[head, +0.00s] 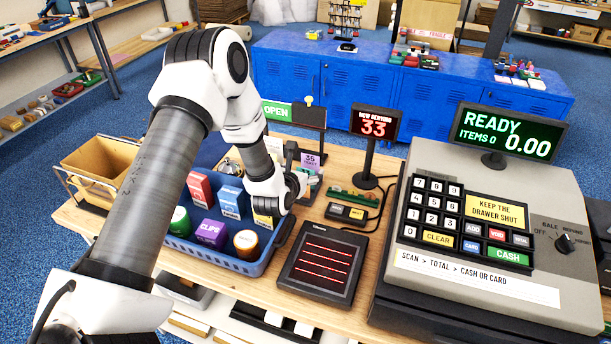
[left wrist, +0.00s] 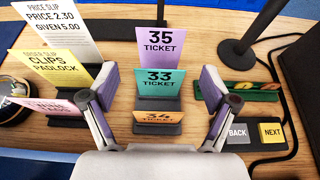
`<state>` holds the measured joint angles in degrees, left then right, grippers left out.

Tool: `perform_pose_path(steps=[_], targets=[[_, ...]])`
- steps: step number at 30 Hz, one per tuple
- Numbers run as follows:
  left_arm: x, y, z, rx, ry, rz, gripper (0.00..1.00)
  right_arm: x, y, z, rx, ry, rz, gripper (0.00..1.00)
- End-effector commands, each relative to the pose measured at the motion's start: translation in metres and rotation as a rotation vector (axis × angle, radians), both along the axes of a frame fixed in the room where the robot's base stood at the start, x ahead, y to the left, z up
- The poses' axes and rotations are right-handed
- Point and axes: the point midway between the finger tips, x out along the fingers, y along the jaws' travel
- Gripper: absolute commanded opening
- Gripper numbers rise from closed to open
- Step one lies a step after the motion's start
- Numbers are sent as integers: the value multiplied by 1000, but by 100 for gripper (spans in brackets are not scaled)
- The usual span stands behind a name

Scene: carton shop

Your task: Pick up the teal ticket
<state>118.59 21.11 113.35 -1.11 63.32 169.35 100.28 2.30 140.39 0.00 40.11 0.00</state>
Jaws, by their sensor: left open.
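The teal ticket (left wrist: 160,82), marked 33, stands upright in a dark holder in the left wrist view. A purple ticket (left wrist: 164,48), marked 35, stands behind it, and an orange ticket (left wrist: 158,117), marked 34, stands in front, lower. My left gripper (left wrist: 160,88) is open and empty, with one finger on each side of the teal ticket and a gap on both sides. In the head view my left gripper (head: 299,168) is over the counter by the purple ticket (head: 311,160); I cannot make out the teal ticket clearly there. My right gripper is not in view.
Price slips (left wrist: 60,30) stand left of the tickets. BACK and NEXT buttons (left wrist: 254,133) are at the right. In the head view a blue basket (head: 230,262) of goods, a scanner pad (head: 322,264), a NOW SERVING display (head: 374,123) and the cash register (head: 480,220) crowd the counter.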

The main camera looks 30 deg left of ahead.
Motion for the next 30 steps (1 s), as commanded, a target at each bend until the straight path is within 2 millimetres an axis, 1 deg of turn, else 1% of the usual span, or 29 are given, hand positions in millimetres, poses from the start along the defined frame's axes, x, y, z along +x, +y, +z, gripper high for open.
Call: perform_pose_path(steps=[2, 3, 5, 8, 9, 10, 19, 23, 26, 28, 30], targets=[[0, 0, -1, 0, 0, 0, 86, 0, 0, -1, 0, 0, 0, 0], [0, 0, -1, 0, 0, 0, 79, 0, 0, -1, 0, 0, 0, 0], [0, 0, 0, 0, 0, 0, 71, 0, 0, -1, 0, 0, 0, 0], [0, 0, 0, 0, -1, 0, 56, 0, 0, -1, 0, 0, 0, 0], [0, 0, 0, 0, -1, 0, 49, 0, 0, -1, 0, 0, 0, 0], [0, 0, 0, 0, -1, 0, 47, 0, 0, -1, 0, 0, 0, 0], [0, 0, 0, 0, -1, 0, 47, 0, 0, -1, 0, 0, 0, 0], [0, 0, 5, 0, -2, 1, 47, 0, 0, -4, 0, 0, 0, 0], [0, 1, 15, -1, -4, 2, 47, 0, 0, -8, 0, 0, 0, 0], [0, 0, 26, -1, -5, 1, 47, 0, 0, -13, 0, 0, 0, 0], [0, 0, 42, -1, -6, 1, 47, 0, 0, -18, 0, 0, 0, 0]])
